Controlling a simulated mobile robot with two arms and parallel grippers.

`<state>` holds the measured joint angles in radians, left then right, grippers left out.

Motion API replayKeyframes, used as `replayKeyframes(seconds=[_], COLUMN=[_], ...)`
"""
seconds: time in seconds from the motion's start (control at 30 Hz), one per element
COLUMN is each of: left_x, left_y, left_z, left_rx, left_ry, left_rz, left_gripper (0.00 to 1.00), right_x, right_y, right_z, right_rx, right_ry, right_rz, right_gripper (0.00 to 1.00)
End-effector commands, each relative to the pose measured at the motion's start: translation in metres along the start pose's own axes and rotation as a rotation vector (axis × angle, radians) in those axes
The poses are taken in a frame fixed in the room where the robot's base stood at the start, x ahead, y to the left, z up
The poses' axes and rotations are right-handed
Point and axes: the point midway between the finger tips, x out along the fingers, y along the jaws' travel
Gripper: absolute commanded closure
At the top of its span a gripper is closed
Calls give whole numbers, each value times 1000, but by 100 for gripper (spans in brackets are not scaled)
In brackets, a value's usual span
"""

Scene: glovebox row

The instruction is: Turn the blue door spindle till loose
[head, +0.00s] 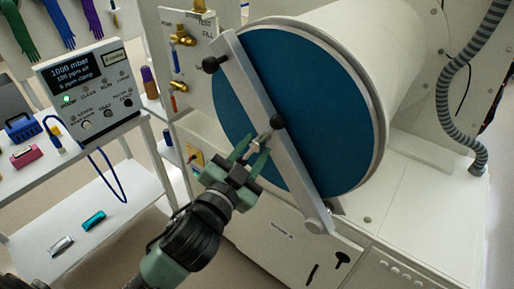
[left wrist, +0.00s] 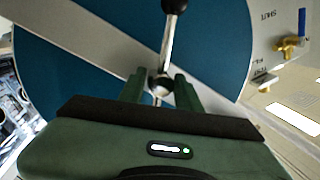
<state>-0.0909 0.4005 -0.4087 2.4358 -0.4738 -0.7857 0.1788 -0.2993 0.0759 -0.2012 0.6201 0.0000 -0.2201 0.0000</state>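The round blue door (head: 245,90) closes the end of a white cylinder, with a grey bar (head: 262,100) slanting across it. The door (left wrist: 85,65) and bar (left wrist: 75,42) also show in the left wrist view. At the bar's middle is the spindle, a silver hub (left wrist: 160,85) with a thin rod ending in a black knob (left wrist: 175,5); the knob (head: 277,121) also shows in the head view. My left gripper (head: 256,146) is at the hub, fingers apart on either side of it. Whether they touch it cannot be told. My right gripper is not in view.
A valve panel with brass fittings (head: 182,38) stands left of the door. A controller box (head: 92,88) sits on a shelf at left. A ribbed hose (head: 465,75) hangs at right.

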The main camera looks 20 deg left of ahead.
Motion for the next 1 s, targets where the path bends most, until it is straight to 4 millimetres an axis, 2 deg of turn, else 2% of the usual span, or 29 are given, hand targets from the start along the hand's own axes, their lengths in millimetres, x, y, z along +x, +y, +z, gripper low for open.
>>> replayKeyframes(seconds=[0.03, 0.17, 0.47, 0.6, 1.0], left_x=[6, 15, 17, 17, 17], left_y=[-2, -1, 0, 0, -1], left_z=[-3, -3, -1, -1, -1], left_rx=[1, -1, -2, -2, -1], left_ry=[0, 1, 1, 1, 0], left_rz=[-1, 0, 1, 0, 0], left_gripper=[67, 67, 67, 100, 100], right_x=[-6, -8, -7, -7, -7], right_y=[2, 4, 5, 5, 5], right_z=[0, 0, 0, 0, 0], right_rx=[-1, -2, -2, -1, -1], right_ry=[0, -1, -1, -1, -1], right_rz=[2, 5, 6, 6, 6], right_gripper=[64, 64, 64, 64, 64])
